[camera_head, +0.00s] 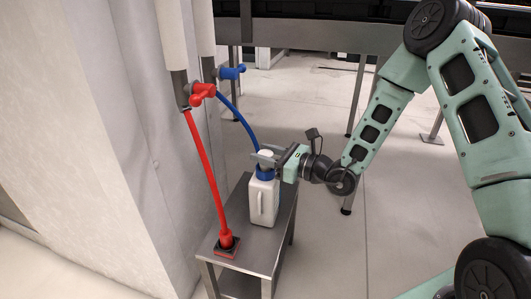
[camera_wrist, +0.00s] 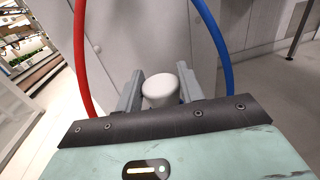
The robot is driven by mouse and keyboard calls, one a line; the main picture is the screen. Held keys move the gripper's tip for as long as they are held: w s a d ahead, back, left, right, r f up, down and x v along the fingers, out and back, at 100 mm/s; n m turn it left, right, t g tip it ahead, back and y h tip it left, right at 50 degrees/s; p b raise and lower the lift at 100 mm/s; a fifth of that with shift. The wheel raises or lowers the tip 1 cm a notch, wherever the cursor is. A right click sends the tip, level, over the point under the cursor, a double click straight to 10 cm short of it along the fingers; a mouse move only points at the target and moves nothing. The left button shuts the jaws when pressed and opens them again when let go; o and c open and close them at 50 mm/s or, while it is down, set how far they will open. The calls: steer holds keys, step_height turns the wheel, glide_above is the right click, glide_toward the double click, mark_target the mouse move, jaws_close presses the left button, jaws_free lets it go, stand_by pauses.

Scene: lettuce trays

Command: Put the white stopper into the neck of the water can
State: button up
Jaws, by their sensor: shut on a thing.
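The water can (camera_head: 263,203) is white with a handle and a blue neck (camera_head: 265,173). It stands upright on a small metal table in the head view. My gripper (camera_head: 267,158) is directly over the neck, its fingers roughly level. It is shut on the white stopper (camera_head: 266,153), whose rounded top shows between the fingers. In the wrist view the stopper (camera_wrist: 160,91) sits between the two grey fingers of my gripper (camera_wrist: 160,95). The fingers hide the stopper's lower part, so I cannot tell whether it is inside the neck or just above it.
The metal table (camera_head: 236,262) also bears a black-based red fitting (camera_head: 228,243) with a red hose (camera_head: 206,165) up to a red tap (camera_head: 201,93). A blue hose (camera_head: 241,118) hangs from a blue tap (camera_head: 231,73) close behind my gripper. A pale wall stands left.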

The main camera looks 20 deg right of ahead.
steer(key=shift+f+b, duration=0.4)
steer(key=shift+f, duration=0.25)
steer(key=o, duration=0.7)
steer(key=shift+s+d, duration=0.1)
steer(key=shift+p+v, duration=0.95)
steer(key=shift+v, duration=4.45)
